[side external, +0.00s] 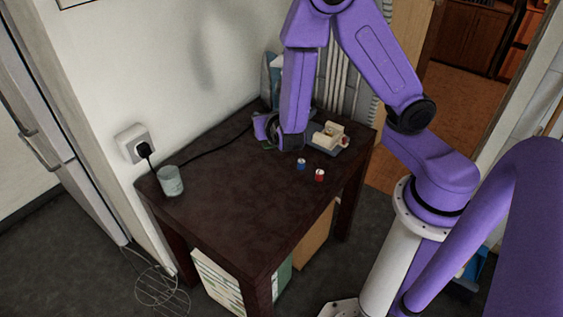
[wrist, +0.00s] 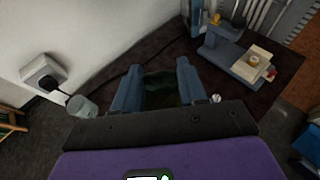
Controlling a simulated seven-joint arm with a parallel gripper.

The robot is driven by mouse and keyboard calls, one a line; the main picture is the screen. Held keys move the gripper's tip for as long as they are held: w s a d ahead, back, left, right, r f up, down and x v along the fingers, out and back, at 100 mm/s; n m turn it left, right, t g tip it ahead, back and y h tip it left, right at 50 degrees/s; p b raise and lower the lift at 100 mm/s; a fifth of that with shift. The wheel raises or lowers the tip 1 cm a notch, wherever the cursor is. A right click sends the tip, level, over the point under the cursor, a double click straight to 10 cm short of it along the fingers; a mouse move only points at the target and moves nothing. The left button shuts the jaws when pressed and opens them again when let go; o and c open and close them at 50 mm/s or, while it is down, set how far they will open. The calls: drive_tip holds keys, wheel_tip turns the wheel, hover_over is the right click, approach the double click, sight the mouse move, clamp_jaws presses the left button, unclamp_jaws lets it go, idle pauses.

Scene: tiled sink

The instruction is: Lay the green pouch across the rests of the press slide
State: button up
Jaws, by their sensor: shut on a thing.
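My gripper (wrist: 158,66) has its two blue-grey fingers either side of a dark green pouch (wrist: 160,86) in the wrist view. It is shut on the pouch, which is in shadow and partly hidden by my gripper's body. In the side external view the pouch cannot be made out, and my arm hides most of the gripper. The press slide (wrist: 242,72) is a grey-blue fixture with a cream block on it, right of the gripper in the wrist view. It also shows in the side external view (side external: 343,143), at the table's far right end. The pouch is apart from it.
A dark brown table (side external: 245,205) has a clear front. A pale cup (side external: 171,181) stands at its left edge near a wall plug (side external: 134,143), whose black cable runs along the back. Small blue (side external: 301,164) and red (side external: 320,175) cylinders stand before the press slide.

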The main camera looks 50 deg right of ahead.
drive_tip(key=shift+s+a+n+t+y, duration=0.15)
drive_tip(key=shift+n+t+y, duration=0.1)
drive_tip(key=shift+n+y, duration=0.2)
drive_tip(key=shift+s+n+t+y, duration=0.15)
drive_tip(key=shift+n+t+y, duration=0.1)
drive_tip(key=shift+n+y, duration=0.15)
drive_tip(key=s+d+f+n+y, duration=0.1)
drive_tip(key=d+f, duration=0.5)
drive_tip(key=f, duration=0.4)
hover_over(258, 163)
drive_tip(key=shift+t+y, duration=0.25)
drive_tip(key=shift+t, duration=0.05)
drive_tip(key=f, duration=1.1)
drive_tip(key=shift+s, duration=0.2)
drive_tip(key=shift+w+f, duration=0.2)
drive_tip(key=shift+f, duration=1.5)
drive_tip(key=shift+f, duration=0.15)
drive_tip(key=o, duration=1)
drive_tip(key=shift+o, duration=0.2)
